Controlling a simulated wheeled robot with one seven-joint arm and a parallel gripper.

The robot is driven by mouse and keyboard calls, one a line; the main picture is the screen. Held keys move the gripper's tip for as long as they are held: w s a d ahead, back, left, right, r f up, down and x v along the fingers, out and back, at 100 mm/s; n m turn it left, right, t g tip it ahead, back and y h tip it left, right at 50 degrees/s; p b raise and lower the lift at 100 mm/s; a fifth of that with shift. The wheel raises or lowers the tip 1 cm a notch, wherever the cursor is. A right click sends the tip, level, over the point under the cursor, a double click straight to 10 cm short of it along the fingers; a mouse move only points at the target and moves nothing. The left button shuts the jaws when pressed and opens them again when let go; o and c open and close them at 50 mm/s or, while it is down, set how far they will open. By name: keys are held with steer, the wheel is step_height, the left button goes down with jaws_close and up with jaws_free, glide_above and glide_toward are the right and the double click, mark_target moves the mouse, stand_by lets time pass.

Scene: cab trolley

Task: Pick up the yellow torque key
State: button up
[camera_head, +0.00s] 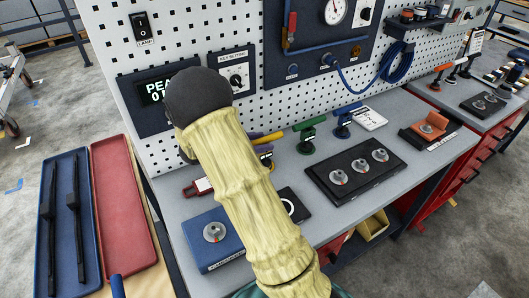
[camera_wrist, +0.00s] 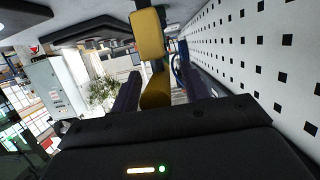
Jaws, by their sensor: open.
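The yellow torque key shows in the head view as a yellow handle (camera_head: 268,137) sticking out from behind my arm, near the pegboard at the back of the bench. Much of the key is hidden by the arm. In the wrist view, yellow parts of it (camera_wrist: 147,36) appear ahead of and between the dark fingers of my gripper (camera_wrist: 160,75). The fingers stand apart, one on each side of the yellow. I cannot tell whether either touches it.
A green key (camera_head: 306,137) and a blue key (camera_head: 343,126) stand to the right. The pegboard (camera_head: 290,102) rises close behind. A black tray with metal discs (camera_head: 339,194) and a blue box (camera_head: 207,251) sit in front. Red and blue trays are left of the bench.

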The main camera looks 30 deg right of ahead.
jaws_close()
steer(key=shift+r, duration=0.1)
step_height(320, 180, up, 10)
steer(key=shift+f, duration=0.1)
stand_by(0.6)
stand_by(0.4)
